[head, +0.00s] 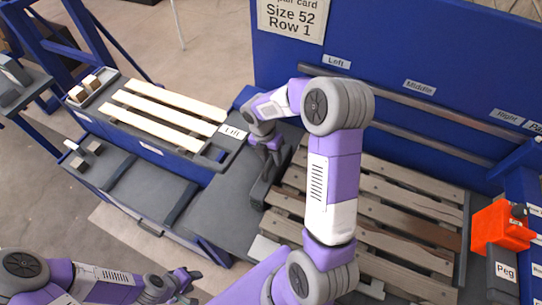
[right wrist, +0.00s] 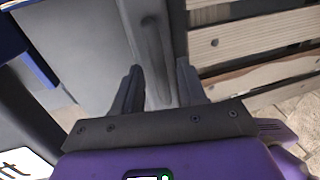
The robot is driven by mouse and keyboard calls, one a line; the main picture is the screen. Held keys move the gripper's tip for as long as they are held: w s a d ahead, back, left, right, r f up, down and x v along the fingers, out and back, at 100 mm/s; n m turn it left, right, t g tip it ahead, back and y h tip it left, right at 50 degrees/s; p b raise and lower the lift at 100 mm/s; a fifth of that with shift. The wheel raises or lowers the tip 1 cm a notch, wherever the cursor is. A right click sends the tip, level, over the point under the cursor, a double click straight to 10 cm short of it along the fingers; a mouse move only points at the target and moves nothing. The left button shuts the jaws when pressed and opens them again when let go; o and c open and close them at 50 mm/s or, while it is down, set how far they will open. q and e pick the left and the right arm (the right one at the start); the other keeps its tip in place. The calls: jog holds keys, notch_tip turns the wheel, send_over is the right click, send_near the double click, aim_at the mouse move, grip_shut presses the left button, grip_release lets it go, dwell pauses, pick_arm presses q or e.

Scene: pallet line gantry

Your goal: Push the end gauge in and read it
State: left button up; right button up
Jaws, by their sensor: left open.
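No part is legibly marked as the end gauge. A dark grey bar-like part (head: 268,184) stands at the left end of the slatted pallet (head: 400,205), just below my right gripper (head: 270,143). In the right wrist view, my right gripper (right wrist: 160,70) has its two fingers apart, with a long grey bar (right wrist: 146,28) running beyond and between them. I cannot tell whether the fingers touch it. My left gripper (head: 190,277) is open and empty at the lower left, well away from the pallet.
A blue back panel (head: 400,50) carries labels Left, Middle and Right above a grey rail (head: 420,103). An orange block (head: 500,228) stands at the right near a Peg label. A tray of pale slats (head: 165,112) is at the left. My right arm hides part of the pallet.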

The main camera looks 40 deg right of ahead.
grip_shut()
jog(key=shift+w+a+r+p, duration=0.15)
jog(key=shift+w+p, duration=0.15)
jog(key=shift+p, duration=0.2)
jog(key=shift+o, duration=0.3)
grip_release()
